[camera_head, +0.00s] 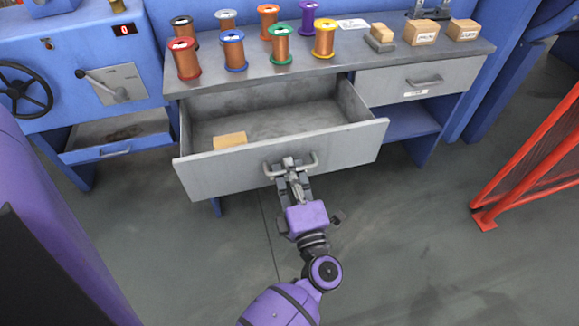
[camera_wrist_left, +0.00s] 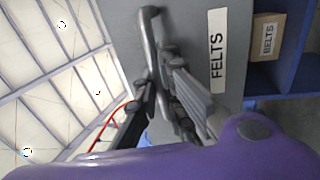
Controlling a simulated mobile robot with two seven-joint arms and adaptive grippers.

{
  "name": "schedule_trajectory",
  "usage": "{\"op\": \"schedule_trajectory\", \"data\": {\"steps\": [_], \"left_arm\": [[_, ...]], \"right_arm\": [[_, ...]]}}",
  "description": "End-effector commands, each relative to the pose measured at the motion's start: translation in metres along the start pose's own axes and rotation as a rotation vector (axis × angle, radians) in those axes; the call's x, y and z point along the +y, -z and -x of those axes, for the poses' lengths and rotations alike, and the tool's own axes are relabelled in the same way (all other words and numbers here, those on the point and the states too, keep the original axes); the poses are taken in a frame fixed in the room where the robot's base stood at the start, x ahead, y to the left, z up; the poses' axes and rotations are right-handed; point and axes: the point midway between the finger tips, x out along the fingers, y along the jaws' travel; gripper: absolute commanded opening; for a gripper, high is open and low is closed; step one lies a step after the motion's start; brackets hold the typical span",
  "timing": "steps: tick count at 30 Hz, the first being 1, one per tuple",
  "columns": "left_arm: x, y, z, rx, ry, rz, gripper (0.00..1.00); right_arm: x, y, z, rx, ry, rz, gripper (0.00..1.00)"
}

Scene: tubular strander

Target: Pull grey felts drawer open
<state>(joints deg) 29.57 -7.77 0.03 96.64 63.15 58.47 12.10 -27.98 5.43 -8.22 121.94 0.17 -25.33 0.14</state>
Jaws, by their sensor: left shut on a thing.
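The grey drawer (camera_head: 225,177) is open under the left side of the bench, its inside in view. A small tan block (camera_head: 230,140) lies in it near the front. Its metal bar handle (camera_head: 314,161) is on the front panel. My left gripper (camera_head: 290,170) is shut on the middle of this handle. In the left wrist view, the gripper (camera_wrist_left: 165,70) is at the handle (camera_wrist_left: 149,30), beside a white label (camera_wrist_left: 217,50) reading FELTS on the grey panel. My right gripper is not in view.
The bench top (camera_head: 340,62) carries several wire spools and small wooden boxes. A second grey drawer (camera_head: 385,85) at the right is shut. A blue machine with a handwheel (camera_head: 22,90) stands left, a red frame (camera_head: 530,160) right. The floor in front is clear.

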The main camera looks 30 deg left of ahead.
Motion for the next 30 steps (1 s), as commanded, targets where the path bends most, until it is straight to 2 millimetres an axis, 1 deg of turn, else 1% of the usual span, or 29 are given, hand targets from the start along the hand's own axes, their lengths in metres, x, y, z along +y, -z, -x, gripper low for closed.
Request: {"op": "schedule_trajectory", "data": {"steps": [1, 3, 5, 13, 17, 20, 27, 30], "left_arm": [[0.0, -0.001, 0.0, -0.001, 0.0, 0.001, 0.12], [0.0, -0.001, 0.0, -0.001, 0.0, 0.001, 0.21], [0.0, -0.001, 0.0, -0.001, 0.0, 0.001, 0.28], [0.0, 0.0, 0.0, -0.001, 0.0, 0.0, 0.28], [-0.001, 0.0, 0.007, -0.001, 0.003, 0.0, 0.28], [-0.001, 0.0, 0.022, -0.002, 0.004, 0.0, 0.28], [-0.001, 0.0, 0.073, -0.002, 0.005, -0.002, 0.28], [-0.001, 0.0, 0.092, -0.002, 0.004, -0.001, 0.28]], "right_arm": [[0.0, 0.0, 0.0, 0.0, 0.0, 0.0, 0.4], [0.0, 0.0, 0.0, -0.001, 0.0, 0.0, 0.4], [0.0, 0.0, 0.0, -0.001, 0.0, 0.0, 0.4], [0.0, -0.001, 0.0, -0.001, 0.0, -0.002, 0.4], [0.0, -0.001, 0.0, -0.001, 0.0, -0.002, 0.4], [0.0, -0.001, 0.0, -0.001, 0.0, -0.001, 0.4], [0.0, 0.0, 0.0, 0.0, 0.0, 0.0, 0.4], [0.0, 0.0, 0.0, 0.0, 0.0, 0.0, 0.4]]}}
